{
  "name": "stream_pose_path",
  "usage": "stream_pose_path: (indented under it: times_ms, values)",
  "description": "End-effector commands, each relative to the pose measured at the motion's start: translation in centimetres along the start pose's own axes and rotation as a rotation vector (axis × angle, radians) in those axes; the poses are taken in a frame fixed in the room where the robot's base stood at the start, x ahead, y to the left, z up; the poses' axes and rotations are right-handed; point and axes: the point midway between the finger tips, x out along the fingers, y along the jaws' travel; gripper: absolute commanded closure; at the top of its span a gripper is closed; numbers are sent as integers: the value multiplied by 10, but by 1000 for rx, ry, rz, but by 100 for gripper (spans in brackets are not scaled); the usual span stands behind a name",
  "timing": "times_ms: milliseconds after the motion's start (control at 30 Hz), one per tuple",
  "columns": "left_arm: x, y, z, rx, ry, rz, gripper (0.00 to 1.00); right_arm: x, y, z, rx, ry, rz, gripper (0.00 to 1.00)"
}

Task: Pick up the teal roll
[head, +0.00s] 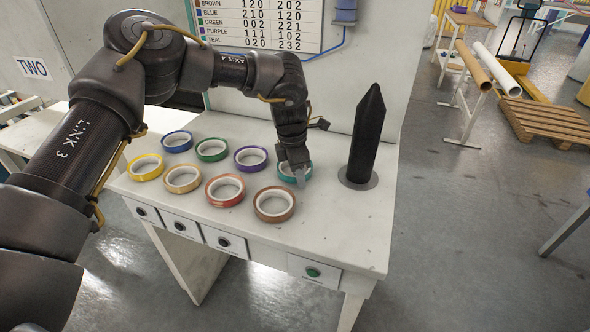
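The teal roll (281,172) lies flat on the white table, in the back row at the right end, left of the black spindle. My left gripper (299,176) points down over it from above. Its fingers overlap the roll's ring and hide part of it. I cannot tell whether the fingers are open, or shut on the ring. My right gripper is not in view.
Blue (177,141), green (212,150) and purple (250,158) rolls lie left of the teal one. Yellow, tan, red and brown (274,204) rolls lie in front. The black pointed spindle (367,135) stands close on the right. The table's front right is clear.

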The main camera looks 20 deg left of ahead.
Motion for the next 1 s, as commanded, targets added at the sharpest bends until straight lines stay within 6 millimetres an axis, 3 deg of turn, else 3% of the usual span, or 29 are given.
stream_pose_path:
  times_ms: [67,333,767,1000]
  values:
    - [0,0,0,0,0,0,66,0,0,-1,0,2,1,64]
    - [0,0,0,0,0,0,100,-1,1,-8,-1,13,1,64]
    - [-1,0,0,0,0,0,100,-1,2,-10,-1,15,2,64]
    - [-17,1,3,1,-1,2,100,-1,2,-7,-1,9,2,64]
